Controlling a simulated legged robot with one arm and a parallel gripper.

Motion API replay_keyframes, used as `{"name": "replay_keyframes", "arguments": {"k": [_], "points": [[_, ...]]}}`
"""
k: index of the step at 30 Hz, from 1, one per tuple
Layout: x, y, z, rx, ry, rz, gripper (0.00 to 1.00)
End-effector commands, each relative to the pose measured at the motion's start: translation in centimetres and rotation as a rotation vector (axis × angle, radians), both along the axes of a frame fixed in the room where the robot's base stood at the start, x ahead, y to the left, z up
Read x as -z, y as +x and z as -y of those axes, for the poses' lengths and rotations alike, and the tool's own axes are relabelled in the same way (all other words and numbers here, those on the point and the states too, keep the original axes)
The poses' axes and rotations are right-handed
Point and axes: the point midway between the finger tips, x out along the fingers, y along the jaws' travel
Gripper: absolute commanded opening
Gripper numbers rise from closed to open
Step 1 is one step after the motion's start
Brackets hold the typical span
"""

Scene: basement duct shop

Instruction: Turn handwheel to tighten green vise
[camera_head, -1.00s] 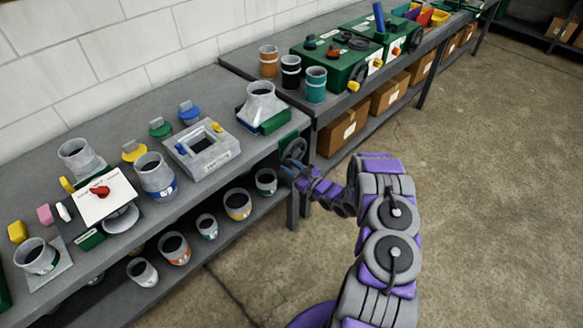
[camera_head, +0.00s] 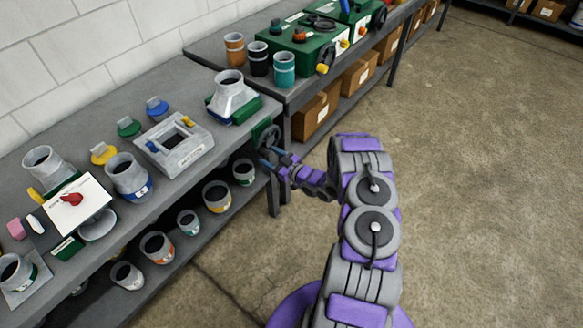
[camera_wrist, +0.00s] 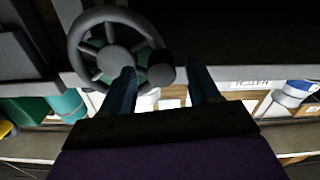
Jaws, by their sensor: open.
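The green vise (camera_head: 248,110) sits at the right end of the near bench, with a grey conical duct fitting (camera_head: 232,92) on it. Its dark spoked handwheel (camera_head: 266,135) faces out over the bench end. In the wrist view the handwheel (camera_wrist: 114,60) shows at upper left, with a round dark knob (camera_wrist: 160,75) on its lower right rim. My gripper (camera_head: 272,157) is just below the handwheel in the head view. In the wrist view my gripper (camera_wrist: 162,82) is open. Its left finger overlaps the wheel's lower rim, and the knob appears between the fingers. I cannot tell whether they touch.
The near bench (camera_head: 100,215) holds fittings and coloured clamps, with several cups on its lower shelf. A second bench (camera_head: 200,50) behind carries cups and green boxes (camera_head: 310,45), with cardboard boxes (camera_head: 310,115) underneath. Open concrete floor (camera_head: 480,170) lies to the right.

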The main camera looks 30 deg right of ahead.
Motion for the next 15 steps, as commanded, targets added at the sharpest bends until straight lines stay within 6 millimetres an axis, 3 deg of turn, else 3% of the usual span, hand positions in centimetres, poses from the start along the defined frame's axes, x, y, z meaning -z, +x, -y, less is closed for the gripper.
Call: {"name": "replay_keyframes", "arguments": {"k": [15], "points": [[0.0, -10.3, 4.0, 0.006, 0.003, 0.0, 0.61]]}}
